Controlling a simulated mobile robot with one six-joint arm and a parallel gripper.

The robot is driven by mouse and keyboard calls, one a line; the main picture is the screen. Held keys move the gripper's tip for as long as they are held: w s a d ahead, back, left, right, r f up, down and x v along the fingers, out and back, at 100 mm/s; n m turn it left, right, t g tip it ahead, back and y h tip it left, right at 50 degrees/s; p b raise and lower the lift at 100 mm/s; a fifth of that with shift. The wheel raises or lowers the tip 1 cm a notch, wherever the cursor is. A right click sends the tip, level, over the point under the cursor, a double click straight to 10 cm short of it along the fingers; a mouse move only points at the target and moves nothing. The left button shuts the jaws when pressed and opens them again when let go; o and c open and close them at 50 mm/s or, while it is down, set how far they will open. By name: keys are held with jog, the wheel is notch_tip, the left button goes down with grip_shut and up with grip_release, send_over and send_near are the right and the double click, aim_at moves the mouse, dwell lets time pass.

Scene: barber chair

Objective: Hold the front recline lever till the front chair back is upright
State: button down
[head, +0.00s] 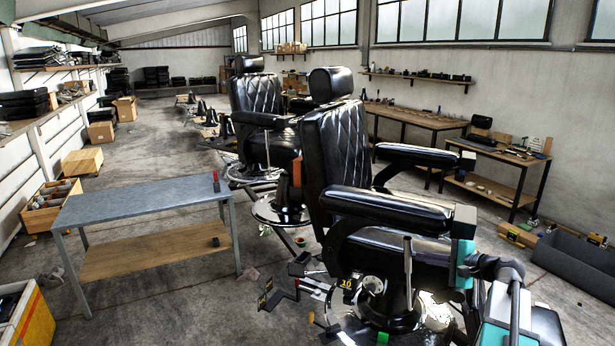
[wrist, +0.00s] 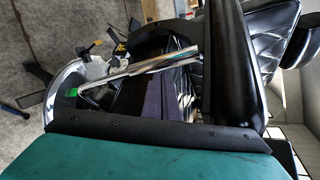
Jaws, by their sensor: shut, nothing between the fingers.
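The front chair (head: 385,210) is black leather on a chrome base. Its quilted back (head: 338,150) leans slightly to the left, away from the seat. The front recline lever (head: 407,262) is a chrome rod standing up at the chair's near side. It also shows in the wrist view as a bright rod (wrist: 150,66) beyond the teal part of my gripper. My gripper (head: 463,235) is shut and empty at the seat's right end, right of the lever and apart from it in the head view. Its fingertips are hard to make out.
A second black chair (head: 258,105) stands behind the front one. A grey-topped table (head: 140,200) stands to the left, with a small red-topped item (head: 216,182) on it. Tools (head: 275,292) lie by the chair base. Workbenches (head: 500,165) line the right wall. Floor between table and left shelves is partly clear.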

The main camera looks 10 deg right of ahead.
jog(key=shift+d, duration=0.1)
dwell(0.3)
jog(key=s+d, duration=0.2)
jog(key=s+d+r, duration=0.1)
jog(key=d, duration=0.1)
jog(key=shift+s+d+p, duration=0.2)
jog(key=shift+s+p, duration=0.1)
jog(key=shift+s, duration=0.1)
dwell(0.4)
